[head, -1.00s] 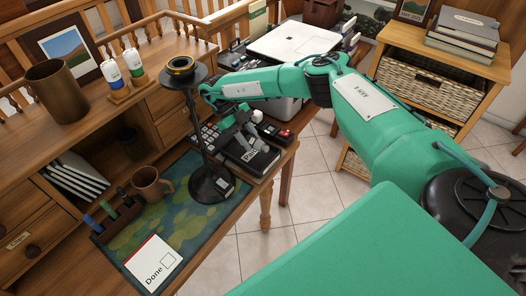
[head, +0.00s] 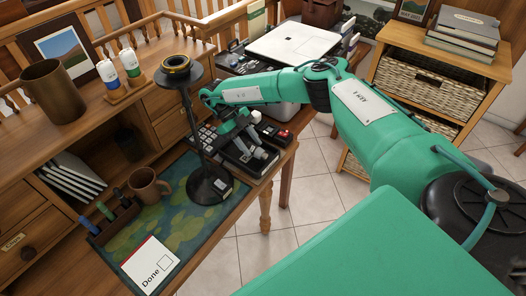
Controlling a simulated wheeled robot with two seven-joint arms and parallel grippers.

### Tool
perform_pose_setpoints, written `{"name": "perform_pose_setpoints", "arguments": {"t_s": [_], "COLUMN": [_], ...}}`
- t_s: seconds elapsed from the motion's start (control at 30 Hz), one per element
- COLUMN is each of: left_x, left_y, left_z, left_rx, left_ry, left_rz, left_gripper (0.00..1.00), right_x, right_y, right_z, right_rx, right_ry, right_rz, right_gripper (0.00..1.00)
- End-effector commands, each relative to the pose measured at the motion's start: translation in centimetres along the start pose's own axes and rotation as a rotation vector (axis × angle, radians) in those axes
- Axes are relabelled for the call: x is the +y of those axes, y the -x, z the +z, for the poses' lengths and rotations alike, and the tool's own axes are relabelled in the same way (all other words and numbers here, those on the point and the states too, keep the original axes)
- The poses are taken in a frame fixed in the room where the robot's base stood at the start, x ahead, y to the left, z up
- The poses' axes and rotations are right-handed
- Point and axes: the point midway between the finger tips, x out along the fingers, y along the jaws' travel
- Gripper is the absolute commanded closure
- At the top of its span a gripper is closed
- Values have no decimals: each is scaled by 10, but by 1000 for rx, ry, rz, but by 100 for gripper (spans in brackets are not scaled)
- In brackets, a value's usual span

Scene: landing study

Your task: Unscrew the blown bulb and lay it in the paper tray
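A black lamp stand (head: 193,125) with a round base stands upright on the desk mat. Its top holds a dark cup with a gold ring (head: 176,64); no bulb can be made out there. My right gripper (head: 256,152) is low behind and right of the stand, over a black desk item (head: 243,168), apart from the lamp top. No paper tray can be clearly identified; white sheets (head: 72,178) lie in a desk cubby. My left gripper is not in view.
A brown mug (head: 150,186), a pen holder (head: 115,220) and a "Done" card (head: 150,264) are on the desk's front part. Two small white-topped items (head: 129,65) stand on the upper shelf near a brown cup (head: 54,92). A wicker-basket shelf (head: 420,90) stands right.

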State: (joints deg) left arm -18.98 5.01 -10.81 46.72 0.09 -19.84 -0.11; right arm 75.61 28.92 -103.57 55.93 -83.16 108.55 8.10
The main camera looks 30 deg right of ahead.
Motion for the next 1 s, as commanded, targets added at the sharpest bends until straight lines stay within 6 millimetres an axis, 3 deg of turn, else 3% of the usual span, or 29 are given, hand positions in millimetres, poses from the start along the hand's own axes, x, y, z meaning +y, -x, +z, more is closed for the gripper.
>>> {"name": "perform_pose_setpoints", "arguments": {"t_s": [0.07, 0.37, 0.6, 1.0], "left_x": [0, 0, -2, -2], "left_y": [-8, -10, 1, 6], "left_z": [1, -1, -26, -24], "left_rx": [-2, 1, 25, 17], "left_ry": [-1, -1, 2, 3], "left_rz": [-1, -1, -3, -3], "left_gripper": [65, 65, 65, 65], "right_x": [0, 0, 0, -3], "right_y": [-5, -6, -6, 70], "right_z": [5, 6, 6, -68], "right_rx": [0, 0, 0, -7], "right_ry": [0, 0, 0, 0], "right_rz": [0, 0, 0, -1], "right_gripper": [41, 41, 41, 41]}}
